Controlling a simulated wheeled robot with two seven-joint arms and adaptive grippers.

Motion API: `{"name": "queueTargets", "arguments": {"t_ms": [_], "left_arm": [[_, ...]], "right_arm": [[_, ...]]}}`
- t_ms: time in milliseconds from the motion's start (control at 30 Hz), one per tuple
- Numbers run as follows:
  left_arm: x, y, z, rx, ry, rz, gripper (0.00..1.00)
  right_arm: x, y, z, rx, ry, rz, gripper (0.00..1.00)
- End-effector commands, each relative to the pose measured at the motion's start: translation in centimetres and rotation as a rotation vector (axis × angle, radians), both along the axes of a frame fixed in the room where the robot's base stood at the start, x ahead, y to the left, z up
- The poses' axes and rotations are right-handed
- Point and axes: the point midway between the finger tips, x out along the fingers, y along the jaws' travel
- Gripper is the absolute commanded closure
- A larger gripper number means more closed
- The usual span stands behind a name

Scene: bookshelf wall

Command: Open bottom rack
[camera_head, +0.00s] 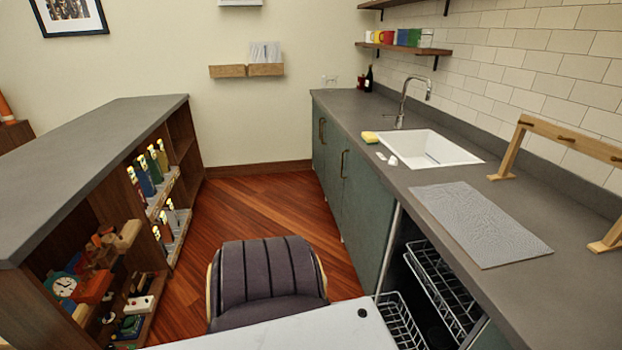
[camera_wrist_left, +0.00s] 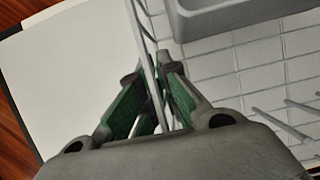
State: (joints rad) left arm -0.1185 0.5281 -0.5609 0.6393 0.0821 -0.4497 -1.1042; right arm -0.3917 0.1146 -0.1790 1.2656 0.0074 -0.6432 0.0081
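The dishwasher's bottom rack (camera_head: 398,320) is a white wire basket low at the right of the head view, partly cut off by the frame. Its front sits a little left of the upper rack (camera_head: 440,285). In the left wrist view, my left gripper (camera_wrist_left: 154,75) has its green-padded fingers close together around upright wires of the bottom rack (camera_wrist_left: 230,62). The fingers look shut on the wire, though the contact is partly hidden. The white open door (camera_head: 300,332) lies in front of the rack. My right gripper is not in view.
A grey bin (camera_wrist_left: 225,14) sits in the rack in the wrist view. A dark padded chair (camera_head: 268,275) stands beside the door. The grey counter (camera_head: 400,185) overhangs the dishwasher. A low shelf unit (camera_head: 110,150) stands at left.

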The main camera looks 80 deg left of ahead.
Motion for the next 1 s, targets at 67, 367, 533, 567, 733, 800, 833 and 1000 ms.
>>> {"name": "queueTargets", "arguments": {"t_ms": [67, 367, 533, 567, 733, 800, 833, 1000], "left_arm": [[-0.04, -0.04, -0.03, 0.0, 0.001, 0.0, 0.84], [0.0, -0.01, 0.0, 0.0, 0.0, 0.0, 0.74], [0.01, 0.0, 0.03, 0.0, 0.0, 0.0, 0.74], [0.01, -0.01, 0.04, 0.0, 0.0, 0.0, 0.74], [-0.05, -0.03, 0.24, 0.0, 0.0, 0.0, 0.74], [-0.08, -0.07, 0.38, 0.001, 0.001, 0.0, 0.74], [-0.05, -0.11, 0.45, 0.001, 0.0, 0.001, 0.74], [-0.09, -0.28, 0.94, 0.001, 0.0, 0.0, 0.74]], "right_arm": [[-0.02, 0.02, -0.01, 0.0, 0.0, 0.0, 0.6], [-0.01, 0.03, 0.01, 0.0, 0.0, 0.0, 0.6], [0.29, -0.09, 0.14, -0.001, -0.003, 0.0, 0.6], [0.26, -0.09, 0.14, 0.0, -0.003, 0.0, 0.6], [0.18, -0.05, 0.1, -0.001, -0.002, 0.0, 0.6], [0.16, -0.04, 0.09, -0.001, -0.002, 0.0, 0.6], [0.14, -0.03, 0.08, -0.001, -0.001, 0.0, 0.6], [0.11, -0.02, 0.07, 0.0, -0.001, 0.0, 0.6]]}}
